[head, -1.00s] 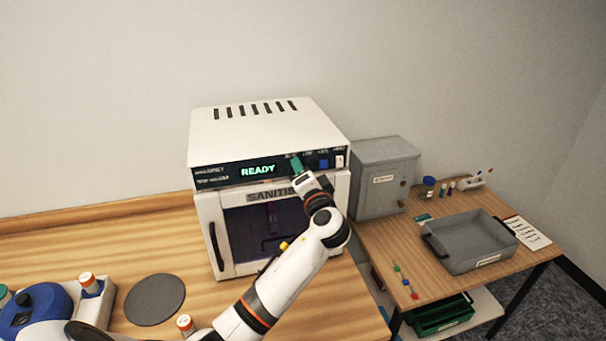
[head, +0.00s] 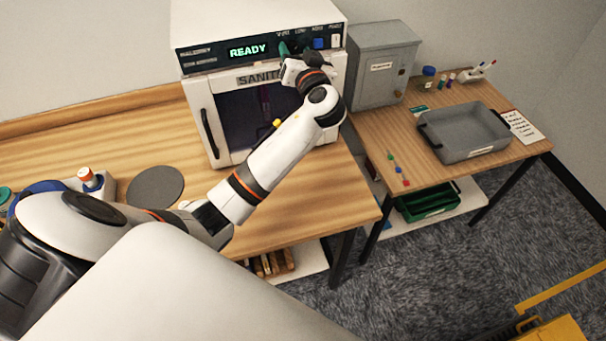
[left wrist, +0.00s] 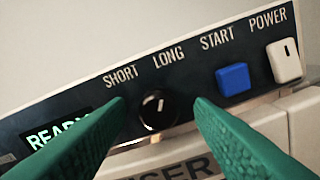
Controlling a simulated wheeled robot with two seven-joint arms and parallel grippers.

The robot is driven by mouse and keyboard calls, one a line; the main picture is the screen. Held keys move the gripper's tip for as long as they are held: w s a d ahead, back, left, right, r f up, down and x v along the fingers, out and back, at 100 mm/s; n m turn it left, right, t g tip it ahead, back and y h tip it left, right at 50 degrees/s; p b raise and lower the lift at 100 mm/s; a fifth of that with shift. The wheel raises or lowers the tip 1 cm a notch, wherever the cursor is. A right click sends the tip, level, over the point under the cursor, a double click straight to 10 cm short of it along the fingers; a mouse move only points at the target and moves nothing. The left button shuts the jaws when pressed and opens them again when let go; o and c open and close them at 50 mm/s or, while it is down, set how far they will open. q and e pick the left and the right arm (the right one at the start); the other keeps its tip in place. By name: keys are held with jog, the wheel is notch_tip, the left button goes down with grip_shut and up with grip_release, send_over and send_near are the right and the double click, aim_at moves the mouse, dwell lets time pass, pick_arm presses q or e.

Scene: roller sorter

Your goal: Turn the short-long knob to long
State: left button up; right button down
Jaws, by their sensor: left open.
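The black short-long knob (left wrist: 158,112) is on the dark front panel of the white sanitiser (head: 260,20). Its white pointer mark faces upward, leaning slightly right, below the SHORT and LONG labels. My left gripper (left wrist: 159,103) is open, with its green fingers on either side of the knob and visible gaps between them and it. In the head view the left gripper (head: 290,49) is in front of the panel and hides the knob. The right gripper is not in view.
A blue START button (left wrist: 233,78) and a white POWER switch (left wrist: 284,60) are right of the knob. The READY display (head: 248,50) is left of it. A grey cabinet (head: 383,65) and grey tray (head: 465,150) stand on the right-hand table.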

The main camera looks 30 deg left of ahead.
pick_arm(q)
jog(key=shift+r+n+p, duration=0.25)
jog(key=shift+n+p, duration=0.1)
jog(key=shift+n, duration=0.15)
jog(key=n+p, duration=0.3)
jog(key=p, duration=0.3)
jog(key=shift+a+r, duration=0.1)
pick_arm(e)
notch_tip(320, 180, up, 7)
pick_arm(q)
jog(key=shift+s+d+f+b, duration=0.35)
jog(key=shift+d+f+b, duration=0.15)
jog(key=shift+f+b, duration=0.25)
jog(key=b+v, duration=0.6)
jog(key=v, duration=0.5)
jog(key=s+d+f+m+g+h, duration=0.1)
jog(key=s+f+m+h, duration=0.2)
jog(key=f, duration=0.7)
jog(key=s+d+f+m+g+h+b, duration=0.1)
jog(key=s+d+f+m+g+h, duration=0.1)
jog(key=s+f, duration=0.4)
notch_tip(320, 180, down, 5)
jog(key=shift+r+m+h+b, duration=0.1)
jog(key=shift+m+h+b, duration=0.2)
jog(key=shift+m+h, duration=0.55)
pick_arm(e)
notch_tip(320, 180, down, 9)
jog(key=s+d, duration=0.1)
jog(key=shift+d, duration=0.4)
